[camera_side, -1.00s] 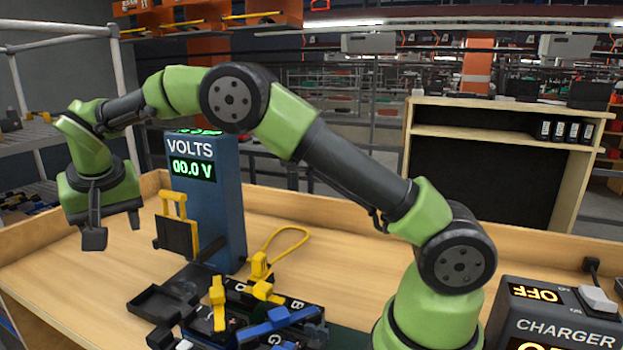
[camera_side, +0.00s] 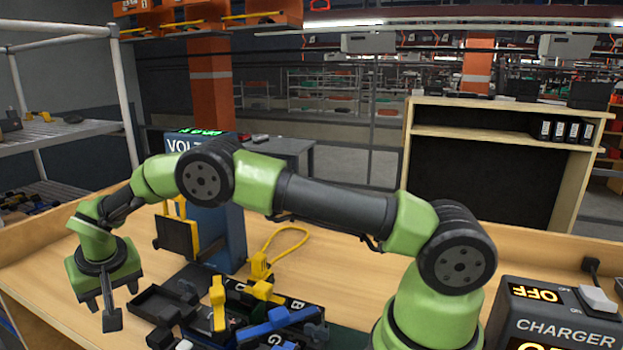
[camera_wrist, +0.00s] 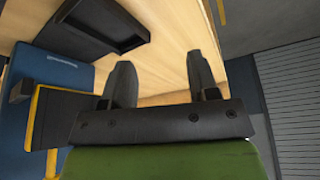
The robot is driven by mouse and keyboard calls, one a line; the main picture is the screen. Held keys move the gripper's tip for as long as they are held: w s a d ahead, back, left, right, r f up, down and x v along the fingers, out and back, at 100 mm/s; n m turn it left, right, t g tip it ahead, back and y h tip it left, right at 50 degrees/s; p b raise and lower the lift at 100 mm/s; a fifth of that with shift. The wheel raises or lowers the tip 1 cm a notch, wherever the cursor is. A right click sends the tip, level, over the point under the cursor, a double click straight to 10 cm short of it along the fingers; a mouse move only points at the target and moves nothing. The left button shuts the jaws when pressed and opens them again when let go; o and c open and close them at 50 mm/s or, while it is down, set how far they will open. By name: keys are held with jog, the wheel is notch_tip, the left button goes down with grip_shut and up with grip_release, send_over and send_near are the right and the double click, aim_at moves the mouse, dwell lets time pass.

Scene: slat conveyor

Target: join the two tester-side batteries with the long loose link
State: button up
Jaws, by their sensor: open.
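My gripper (camera_side: 115,304) hangs at the left of the side view, above the bench and left of the battery cluster. It is open and holds nothing; its two fingers also show apart in the wrist view (camera_wrist: 162,80). Black batteries (camera_side: 305,306) with white letters sit crowded in the front middle. Yellow links (camera_side: 218,302) and a blue piece (camera_side: 275,321) lie on or among them; I cannot tell which is the long loose link. The blue tester (camera_side: 226,235) stands behind, its VOLTS panel partly hidden by my arm; it also shows in the wrist view (camera_wrist: 62,68).
A shallow black tray (camera_side: 152,303) lies beside the cluster, right of my gripper. A black block with a yellow handle (camera_side: 177,238) is at the tester's front. A yellow loop (camera_side: 287,238) rises behind the batteries. The charger (camera_side: 555,320), reading OFF, is at right.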

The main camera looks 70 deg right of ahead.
notch_tip(320, 180, down, 7)
jog(key=shift+f, duration=0.1)
jog(key=s+d+r, duration=0.1)
jog(key=s+r, duration=0.3)
jog(key=r, duration=0.5)
jog(key=s+d+r+t+y, duration=0.1)
jog(key=s+r, duration=0.3)
jog(key=r, duration=0.4)
jog(key=s+d+r, duration=0.1)
jog(key=s+r, duration=0.3)
jog(key=r, duration=0.5)
jog(key=s+d+r+t+y, duration=0.1)
jog(key=s+r, duration=0.1)
jog(key=s, duration=0.9)
jog(key=s+d+r+t+y, duration=0.1)
jog(key=s+r, duration=0.1)
jog(key=s, duration=0.9)
jog(key=shift+d+y, duration=0.15)
jog(key=shift+y, duration=0.15)
jog(key=shift+f, duration=0.1)
